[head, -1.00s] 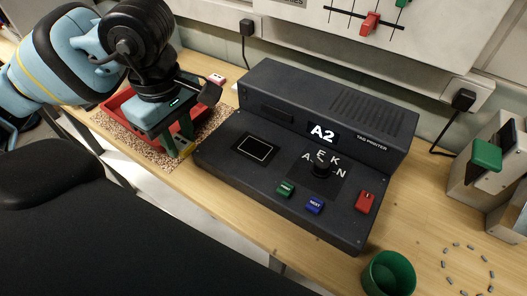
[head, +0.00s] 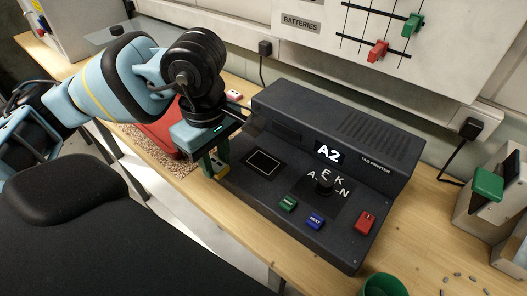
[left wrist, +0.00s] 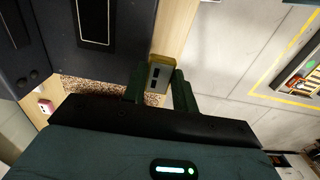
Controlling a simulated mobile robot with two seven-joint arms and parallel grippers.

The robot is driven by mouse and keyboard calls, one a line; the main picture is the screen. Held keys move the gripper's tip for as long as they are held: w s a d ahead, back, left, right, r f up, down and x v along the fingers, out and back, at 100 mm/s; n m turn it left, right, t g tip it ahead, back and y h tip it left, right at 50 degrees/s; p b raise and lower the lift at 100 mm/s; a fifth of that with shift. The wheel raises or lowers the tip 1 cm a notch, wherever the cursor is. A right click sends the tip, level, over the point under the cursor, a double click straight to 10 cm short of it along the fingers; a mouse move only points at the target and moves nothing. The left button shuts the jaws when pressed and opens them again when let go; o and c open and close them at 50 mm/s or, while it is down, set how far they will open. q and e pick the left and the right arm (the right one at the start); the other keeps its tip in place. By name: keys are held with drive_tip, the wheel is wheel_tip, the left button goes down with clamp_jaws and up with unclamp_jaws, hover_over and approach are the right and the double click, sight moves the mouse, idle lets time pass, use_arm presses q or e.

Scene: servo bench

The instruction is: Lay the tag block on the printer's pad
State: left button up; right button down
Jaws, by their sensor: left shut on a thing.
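The tag block (left wrist: 157,74), grey with a yellow face and dark slots, is between the green fingers of my left gripper (left wrist: 158,84) in the left wrist view. In the head view the left gripper (head: 216,168) hangs at the printer's left end, with a bit of the yellow block (head: 223,173) showing at its fingertips. The tag printer (head: 318,112) is dark, and its display reads A2. Its pad (head: 264,162), a black plate with a pale outline, lies bare to the right of the gripper. The pad (left wrist: 97,25) also shows in the left wrist view. My right gripper is not in view.
A red tray (head: 160,133) stands on a speckled mat (head: 181,169) behind and left of the gripper. A green cup (head: 384,286) stands at the front right.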

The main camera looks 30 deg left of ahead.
use_arm(q)
hover_over(265, 164)
drive_tip(key=shift+s+a+f+p, duration=0.1)
drive_tip(key=shift+f+p, duration=0.3)
drive_tip(key=shift+f, duration=1.85)
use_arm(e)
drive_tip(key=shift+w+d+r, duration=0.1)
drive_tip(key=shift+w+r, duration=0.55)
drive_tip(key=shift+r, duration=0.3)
use_arm(q)
drive_tip(key=shift+f, duration=0.15)
drive_tip(key=o, duration=0.9)
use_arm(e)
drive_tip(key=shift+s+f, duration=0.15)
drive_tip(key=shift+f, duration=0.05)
use_arm(q)
drive_tip(key=shift+o, duration=0.2)
